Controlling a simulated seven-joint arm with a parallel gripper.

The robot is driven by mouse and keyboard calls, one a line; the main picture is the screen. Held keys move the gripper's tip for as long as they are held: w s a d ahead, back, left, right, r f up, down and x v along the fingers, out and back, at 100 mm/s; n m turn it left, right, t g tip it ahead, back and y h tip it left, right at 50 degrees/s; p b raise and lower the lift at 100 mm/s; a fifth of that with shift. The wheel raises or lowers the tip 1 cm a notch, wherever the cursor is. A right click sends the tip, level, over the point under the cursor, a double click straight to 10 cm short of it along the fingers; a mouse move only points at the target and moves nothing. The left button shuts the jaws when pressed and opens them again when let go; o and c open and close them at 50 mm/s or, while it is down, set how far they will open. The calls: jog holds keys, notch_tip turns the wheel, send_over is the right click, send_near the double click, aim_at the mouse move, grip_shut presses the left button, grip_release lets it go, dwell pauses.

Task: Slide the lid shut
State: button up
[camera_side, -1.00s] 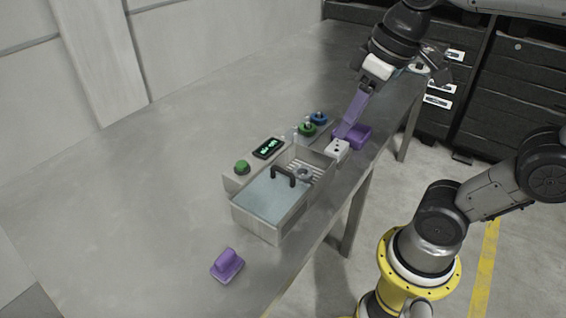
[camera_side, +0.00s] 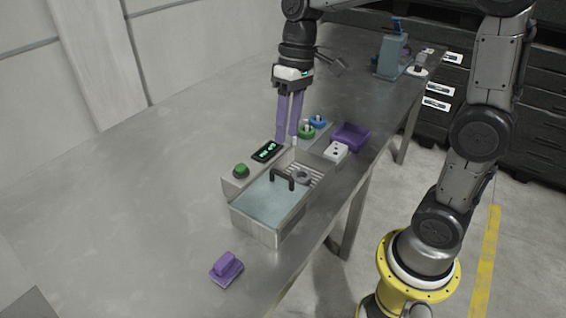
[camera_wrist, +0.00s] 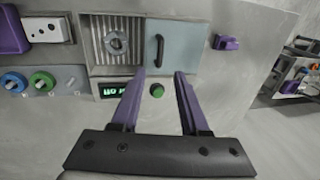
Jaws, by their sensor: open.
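The tunnel washer (camera_side: 258,229) is a grey metal box on the table. Its pale blue translucent lid (camera_side: 268,203) covers the near-left part, with a black handle (camera_side: 283,177) standing on it. The far-right part is uncovered and shows a ribbed floor with a grey ring-shaped part (camera_side: 303,177). In the wrist view the lid (camera_wrist: 186,44) and handle (camera_wrist: 159,50) lie beyond my fingers, the open part (camera_wrist: 118,40) left of them. My gripper (camera_side: 287,141) has long purple fingers, apart and empty, above the washer's back edge near the display; it also shows in the wrist view (camera_wrist: 162,73).
A display (camera_side: 267,151) and green button (camera_side: 241,171) sit on the washer's back ledge. Green (camera_side: 307,131) and blue (camera_side: 318,122) knobs, a white block (camera_side: 336,152) and a purple tray (camera_side: 351,136) stand beyond it. A purple block (camera_side: 227,267) lies nearer. The table's left is clear.

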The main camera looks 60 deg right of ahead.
aim_at(281, 173)
jog(key=f, duration=0.2)
jog(key=a+f, duration=0.1)
jog(key=f, duration=0.5)
jog(key=shift+a+f, duration=0.25)
jog(key=shift+a, duration=0.1)
jog(key=shift+c, duration=0.3)
grip_shut()
dwell(0.6)
